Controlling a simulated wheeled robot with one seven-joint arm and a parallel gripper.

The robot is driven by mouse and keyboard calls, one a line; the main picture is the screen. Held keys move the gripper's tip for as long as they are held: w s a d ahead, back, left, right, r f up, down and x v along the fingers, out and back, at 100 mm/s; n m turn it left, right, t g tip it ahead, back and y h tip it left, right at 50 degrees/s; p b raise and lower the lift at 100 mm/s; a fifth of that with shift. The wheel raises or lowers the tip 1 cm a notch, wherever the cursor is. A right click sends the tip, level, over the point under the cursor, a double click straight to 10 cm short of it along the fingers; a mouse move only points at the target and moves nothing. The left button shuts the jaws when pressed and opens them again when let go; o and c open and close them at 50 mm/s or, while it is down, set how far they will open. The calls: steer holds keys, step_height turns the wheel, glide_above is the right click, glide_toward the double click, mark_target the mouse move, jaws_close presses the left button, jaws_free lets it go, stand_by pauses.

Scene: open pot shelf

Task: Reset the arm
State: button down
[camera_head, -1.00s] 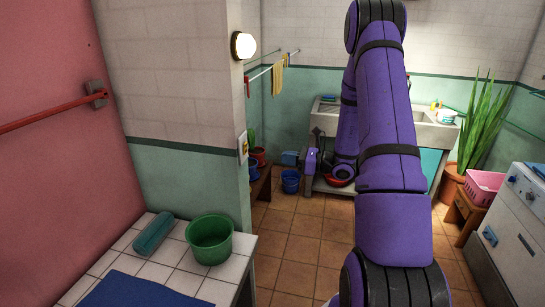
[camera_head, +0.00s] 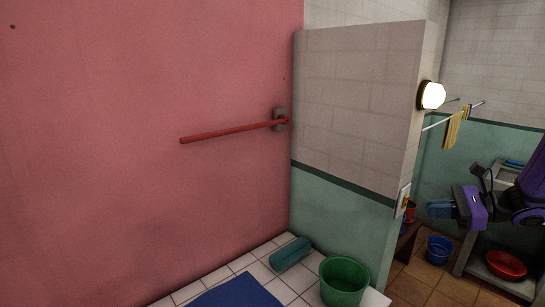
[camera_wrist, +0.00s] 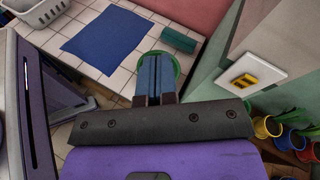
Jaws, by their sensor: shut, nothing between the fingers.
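My gripper (camera_head: 440,209) shows at the right edge of the head view, with its blue fingers pointing left and my purple arm cut off by the picture's edge. In the wrist view my gripper (camera_wrist: 155,68) has its two blue fingers together, with nothing held. The fingers cover part of a green basin, which lies beyond them. Most of my arm is out of the head view.
A tiled counter (camera_head: 222,270) holds a blue mat (camera_head: 238,292), a teal roll (camera_head: 290,253) and a green basin (camera_head: 343,281). A red bar (camera_head: 230,132) sticks out from the pink wall. Several colored pots, including a yellow one (camera_wrist: 267,127), stand at the wrist view's right.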

steer(key=s+a+r+n+g+h, duration=0.6)
steer(key=s+a+r+n, duration=0.2)
steer(key=s+a+n, duration=0.3)
steer(key=s+r+n+t+h, duration=0.5)
steer(key=s+r+n+h, duration=0.1)
steer(key=s, duration=0.6)
steer(key=n+h, duration=0.1)
steer(key=n, duration=0.1)
steer(key=shift+d+n+h, duration=0.25)
steer(key=shift+n+h, duration=0.05)
